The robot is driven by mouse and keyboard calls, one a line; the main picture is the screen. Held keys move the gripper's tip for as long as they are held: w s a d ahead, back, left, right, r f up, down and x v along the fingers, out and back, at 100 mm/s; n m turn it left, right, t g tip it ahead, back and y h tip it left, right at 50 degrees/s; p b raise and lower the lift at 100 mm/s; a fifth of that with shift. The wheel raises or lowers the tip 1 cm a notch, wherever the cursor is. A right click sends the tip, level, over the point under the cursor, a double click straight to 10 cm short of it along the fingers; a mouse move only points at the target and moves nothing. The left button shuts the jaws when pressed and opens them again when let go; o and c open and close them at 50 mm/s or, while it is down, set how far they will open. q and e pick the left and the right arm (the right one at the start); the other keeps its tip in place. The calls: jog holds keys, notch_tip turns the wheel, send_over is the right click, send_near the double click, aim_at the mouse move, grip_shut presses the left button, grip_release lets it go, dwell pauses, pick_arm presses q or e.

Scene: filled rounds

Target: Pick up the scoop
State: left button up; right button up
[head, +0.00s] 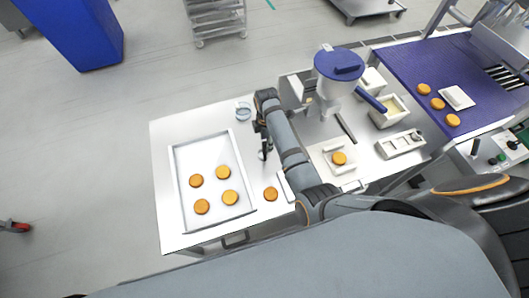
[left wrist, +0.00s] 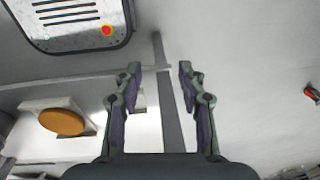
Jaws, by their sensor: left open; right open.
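The scoop (head: 371,100) seems to be the piece with a blue handle in the head view.
A tray (head: 176,180) with several orange rounds lies at the left. A hopper (head: 329,88) with a blue lid stands beside the tub. One round (head: 339,158) sits on a white holder. A blue conveyor (head: 425,67) is at the right.

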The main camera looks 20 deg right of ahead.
aim_at(265, 148)
jog(key=shift+a+f, duration=0.1)
jog(key=shift+f, duration=0.45)
jog(key=shift+w+a+f, duration=0.1)
jog(key=shift+w+f, duration=0.25)
jog(key=shift+w, duration=0.05)
pick_arm(q)
jog(key=w, duration=0.6)
pick_arm(e)
jog(key=shift+w+f, duration=0.2)
jog(key=shift+f, duration=0.35)
jog(key=shift+w+f, duration=0.2)
jog(key=shift+f, duration=0.3)
jog(key=f+b, duration=0.3)
jog(key=shift+s+f, duration=0.15)
jog(key=shift+s, duration=0.25)
jog(key=shift+f+b, duration=0.1)
jog(key=shift+b, duration=0.35)
jog(key=shift+w, duration=0.15)
jog(key=c, duration=0.6)
grip_shut()
pick_arm(q)
jog(key=shift+s+f, duration=1.8)
